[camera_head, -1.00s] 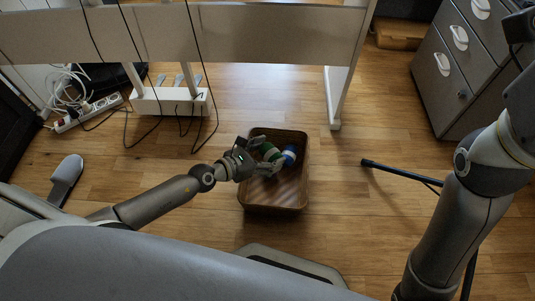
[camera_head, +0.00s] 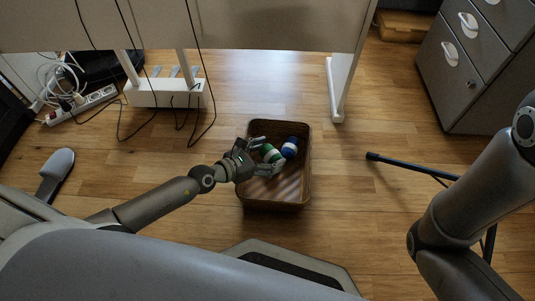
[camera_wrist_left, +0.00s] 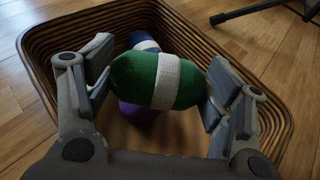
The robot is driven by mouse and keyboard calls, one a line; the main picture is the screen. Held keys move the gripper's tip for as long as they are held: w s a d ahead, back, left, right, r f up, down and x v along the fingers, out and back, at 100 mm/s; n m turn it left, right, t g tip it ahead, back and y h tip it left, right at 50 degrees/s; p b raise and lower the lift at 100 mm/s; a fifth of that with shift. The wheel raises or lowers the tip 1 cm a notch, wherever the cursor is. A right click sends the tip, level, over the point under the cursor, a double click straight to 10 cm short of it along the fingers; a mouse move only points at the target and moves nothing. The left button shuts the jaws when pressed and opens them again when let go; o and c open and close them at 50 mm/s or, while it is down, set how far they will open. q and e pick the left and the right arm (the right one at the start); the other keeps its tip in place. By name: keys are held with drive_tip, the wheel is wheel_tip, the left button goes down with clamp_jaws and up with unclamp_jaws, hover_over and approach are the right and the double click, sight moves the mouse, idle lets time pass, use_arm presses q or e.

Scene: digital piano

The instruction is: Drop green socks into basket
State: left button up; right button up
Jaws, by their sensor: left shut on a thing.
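The green socks (camera_wrist_left: 140,78), a rolled bundle with a white band, are between the fingers of my left gripper (camera_wrist_left: 155,85). My left gripper (camera_head: 262,158) is shut on them over the basket opening. The green socks (camera_head: 271,155) also show in the head view. The brown woven basket (camera_head: 277,207) stands on the floor; its rim (camera_wrist_left: 35,55) surrounds the socks in the left wrist view. Blue socks with a white band (camera_head: 290,148) lie in the basket. In the wrist view they are partly hidden behind the green socks, with something purple below. My right gripper is out of view.
The piano stand (camera_head: 338,85) with pedals (camera_head: 175,92) is beyond the basket. A grey drawer cabinet (camera_head: 465,70) stands at the upper right. A dark stand leg (camera_head: 410,166) lies right of the basket.

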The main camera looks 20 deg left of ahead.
use_arm(q)
drive_tip(key=o, duration=1.1)
drive_tip(key=shift+c, duration=0.2)
drive_tip(key=shift+s, duration=0.1)
drive_tip(key=shift+s+a+r, duration=0.15)
drive_tip(key=shift+s+a, duration=0.05)
drive_tip(key=v, duration=1.1)
drive_tip(key=shift+a, duration=0.15)
